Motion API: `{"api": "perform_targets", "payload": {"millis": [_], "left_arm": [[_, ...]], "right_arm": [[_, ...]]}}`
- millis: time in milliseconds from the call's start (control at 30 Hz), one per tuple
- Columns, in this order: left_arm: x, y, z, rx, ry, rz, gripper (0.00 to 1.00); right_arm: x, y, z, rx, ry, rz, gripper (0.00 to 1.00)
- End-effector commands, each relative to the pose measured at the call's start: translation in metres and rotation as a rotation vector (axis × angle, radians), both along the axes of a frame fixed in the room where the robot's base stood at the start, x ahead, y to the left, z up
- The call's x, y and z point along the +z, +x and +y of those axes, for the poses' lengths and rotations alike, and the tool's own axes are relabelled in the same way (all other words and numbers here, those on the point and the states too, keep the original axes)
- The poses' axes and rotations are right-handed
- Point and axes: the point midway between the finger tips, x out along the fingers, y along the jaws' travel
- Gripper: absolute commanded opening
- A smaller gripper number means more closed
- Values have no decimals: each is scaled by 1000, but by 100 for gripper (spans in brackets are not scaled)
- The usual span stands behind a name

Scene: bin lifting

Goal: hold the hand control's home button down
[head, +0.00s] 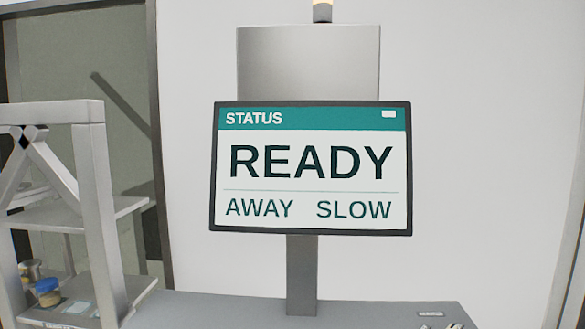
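In the head view a status screen (311,168) stands upright on a grey post (301,275). It reads STATUS, READY, AWAY and SLOW. I cannot make out the hand control or its home button. Small pale pieces (441,326) are cut off by the bottom edge at the right, and I cannot tell what they are. Neither of my grippers can be made out.
A grey surface (220,308) runs along the bottom, with a small label plate (431,314) at its right. A grey shelf frame (93,195) at the left holds small jars (47,291). A metal panel (308,65) rises behind the screen.

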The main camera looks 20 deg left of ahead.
Motion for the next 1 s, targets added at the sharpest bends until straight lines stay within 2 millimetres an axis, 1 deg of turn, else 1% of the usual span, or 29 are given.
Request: {"api": "perform_targets", "payload": {"millis": [33,167,1000], "left_arm": [[0,2,0,0,0,-2,0],[0,4,0,0,-1,-6,0],[0,3,0,0,-1,-5,0]], "right_arm": [[0,-4,0,0,0,5,0],[0,-7,0,0,0,10,0],[0,-1,0,0,0,2,0]]}}
